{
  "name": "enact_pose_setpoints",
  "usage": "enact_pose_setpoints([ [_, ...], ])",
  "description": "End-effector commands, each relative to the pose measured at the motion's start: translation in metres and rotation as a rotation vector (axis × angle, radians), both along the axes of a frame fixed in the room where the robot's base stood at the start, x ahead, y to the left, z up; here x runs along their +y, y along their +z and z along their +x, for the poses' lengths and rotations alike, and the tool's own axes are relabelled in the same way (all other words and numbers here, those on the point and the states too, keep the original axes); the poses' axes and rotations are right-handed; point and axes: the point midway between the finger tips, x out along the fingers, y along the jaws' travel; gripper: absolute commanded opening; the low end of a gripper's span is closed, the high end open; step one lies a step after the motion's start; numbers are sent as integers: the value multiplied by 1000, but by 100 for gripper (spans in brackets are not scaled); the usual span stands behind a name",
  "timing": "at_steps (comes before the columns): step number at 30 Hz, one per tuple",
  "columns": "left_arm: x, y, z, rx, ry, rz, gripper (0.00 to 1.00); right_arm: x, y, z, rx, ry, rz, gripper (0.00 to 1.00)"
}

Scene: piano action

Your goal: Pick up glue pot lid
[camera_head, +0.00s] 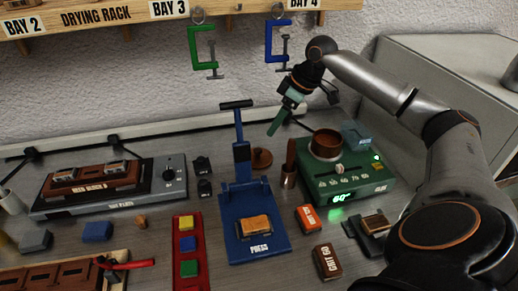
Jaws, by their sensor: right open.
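A round brown piece that looks like the glue pot lid (262,158) lies on the bench, just right of the blue press column. The brown glue pot (326,146) sits open-topped on the green heater (345,182), whose display reads 60°. My right gripper (275,125) comes in from the right, with its green fingers pointing down and left. It is open, above and a little right of the lid in the picture, and apart from it. My left gripper is out of view.
A blue press (262,240) stands left of the heater, with a brush (289,165) in a small holder between them. A hot plate (110,200) is at left. Green (202,48) and blue (271,45) clamps hang from the drying rack. Several small blocks lie in front.

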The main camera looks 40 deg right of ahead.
Motion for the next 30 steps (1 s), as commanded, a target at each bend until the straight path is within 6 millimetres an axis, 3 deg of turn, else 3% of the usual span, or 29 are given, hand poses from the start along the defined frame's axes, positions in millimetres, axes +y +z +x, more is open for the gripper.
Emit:
enact_pose_setpoints([
  [9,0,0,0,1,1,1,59,11,-51,20,2,1,1,67],
  [16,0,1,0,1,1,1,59,15,-67,26,2,1,1,67],
  [24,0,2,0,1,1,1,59,23,-101,39,1,-1,1,67],
  [30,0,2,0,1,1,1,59,24,-106,41,0,1,0,67],
])
